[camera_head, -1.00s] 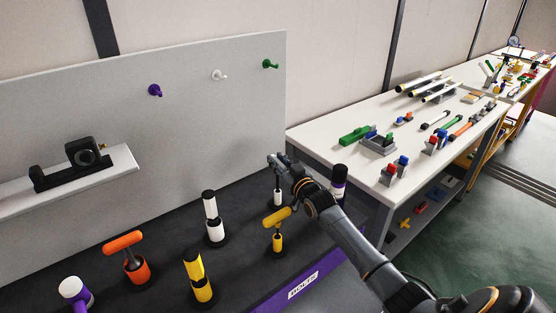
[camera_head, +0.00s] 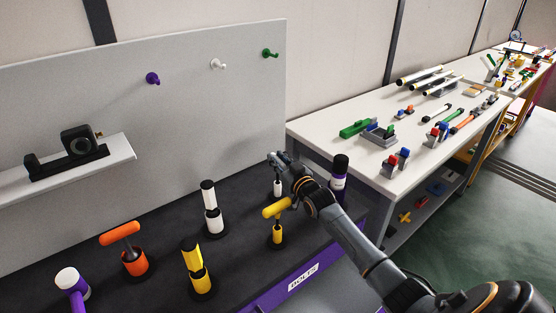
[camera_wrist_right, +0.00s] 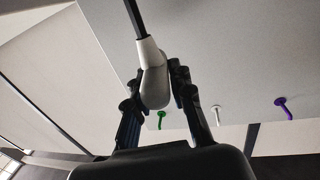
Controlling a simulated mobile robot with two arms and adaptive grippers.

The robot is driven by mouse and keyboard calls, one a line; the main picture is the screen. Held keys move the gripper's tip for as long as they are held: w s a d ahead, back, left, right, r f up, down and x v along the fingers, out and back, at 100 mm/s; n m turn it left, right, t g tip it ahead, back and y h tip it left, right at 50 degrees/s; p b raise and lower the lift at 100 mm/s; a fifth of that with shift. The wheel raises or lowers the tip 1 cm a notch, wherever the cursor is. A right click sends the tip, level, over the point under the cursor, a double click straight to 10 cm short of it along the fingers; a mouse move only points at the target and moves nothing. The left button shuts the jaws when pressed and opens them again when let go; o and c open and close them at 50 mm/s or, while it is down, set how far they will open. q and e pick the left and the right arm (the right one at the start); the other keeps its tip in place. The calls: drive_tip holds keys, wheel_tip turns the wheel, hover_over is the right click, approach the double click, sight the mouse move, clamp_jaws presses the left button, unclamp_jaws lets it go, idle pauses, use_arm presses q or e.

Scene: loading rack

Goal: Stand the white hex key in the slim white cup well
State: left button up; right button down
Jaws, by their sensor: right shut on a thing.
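The slim white cup well (camera_head: 277,189) stands on the dark bench in front of the grey panel. My right gripper (camera_head: 281,162) is above it, shut on the white handle of the hex key (camera_wrist_right: 153,80). In the right wrist view the gripper (camera_wrist_right: 155,92) has a finger on each side of the handle, and the dark shaft runs away from it. In the head view the gripper hides most of the handle. The dark shaft points down at the cup well; I cannot tell whether its tip is inside. My left gripper is out of view.
A yellow T-handled key (camera_head: 277,208) stands in a yellow cup close in front. A wider white holder (camera_head: 213,222), a yellow holder (camera_head: 200,280) and an orange one (camera_head: 135,264) stand to the left.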

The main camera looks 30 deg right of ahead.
drive_tip(key=shift+f, duration=0.25)
idle(0.3)
drive_tip(key=c, duration=1.1)
unclamp_jaws()
drive_tip(key=shift+s, duration=0.1)
drive_tip(key=s+a, duration=0.1)
drive_tip(key=s, duration=1)
drive_tip(key=shift+s, duration=0.4)
